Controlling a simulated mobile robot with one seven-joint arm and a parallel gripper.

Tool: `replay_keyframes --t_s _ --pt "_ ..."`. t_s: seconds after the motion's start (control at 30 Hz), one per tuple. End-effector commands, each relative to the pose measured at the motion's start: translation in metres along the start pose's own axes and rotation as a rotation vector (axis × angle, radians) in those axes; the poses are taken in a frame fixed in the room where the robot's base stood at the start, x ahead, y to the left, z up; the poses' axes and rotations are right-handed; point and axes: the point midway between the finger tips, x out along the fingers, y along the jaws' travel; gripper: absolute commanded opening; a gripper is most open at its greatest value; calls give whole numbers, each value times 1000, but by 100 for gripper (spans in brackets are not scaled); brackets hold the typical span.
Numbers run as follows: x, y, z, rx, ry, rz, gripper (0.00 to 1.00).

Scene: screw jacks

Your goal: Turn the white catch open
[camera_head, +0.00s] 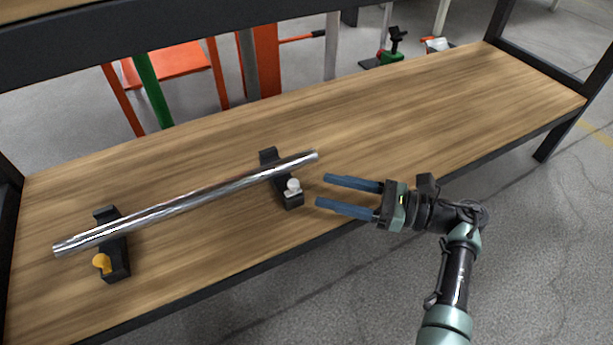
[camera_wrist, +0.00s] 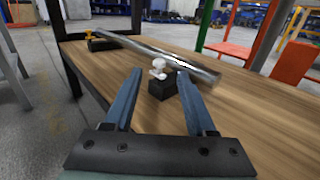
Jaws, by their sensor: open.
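The white catch (camera_head: 293,186) is a small knob on the front end of the right black holder (camera_head: 269,157). A shiny metal bar (camera_head: 190,200) lies across this holder and a left black holder (camera_head: 118,262) with a yellow catch (camera_head: 102,262). My gripper (camera_head: 320,190) is open and empty, just right of the white catch, its blue fingers pointing at it without touching. In the wrist view the white catch (camera_wrist: 159,69) shows beyond and between the fingertips (camera_wrist: 161,75), in front of the bar (camera_wrist: 160,56).
The wooden shelf (camera_head: 420,120) is clear to the right and behind the bar. An upper shelf beam (camera_head: 200,30) runs across the top, and dark posts stand at the ends. An orange chair (camera_head: 165,68) and other equipment stand on the floor behind.

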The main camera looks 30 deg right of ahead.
Motion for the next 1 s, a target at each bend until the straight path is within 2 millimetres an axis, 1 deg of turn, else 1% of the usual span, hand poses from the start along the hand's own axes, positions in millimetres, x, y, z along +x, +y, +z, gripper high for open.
replay_keyframes --t_s 0.03,0.1,0.2,0.3,0.43,1.0 --pt "-12 -1 2 1 1 -3 56" --pt "-25 -1 2 1 1 -3 56" --pt "-38 -1 0 1 2 -1 56" --pt "-47 0 0 -1 1 1 56" --pt "-51 0 -1 0 1 1 56" --pt "-51 0 -1 0 1 1 56"
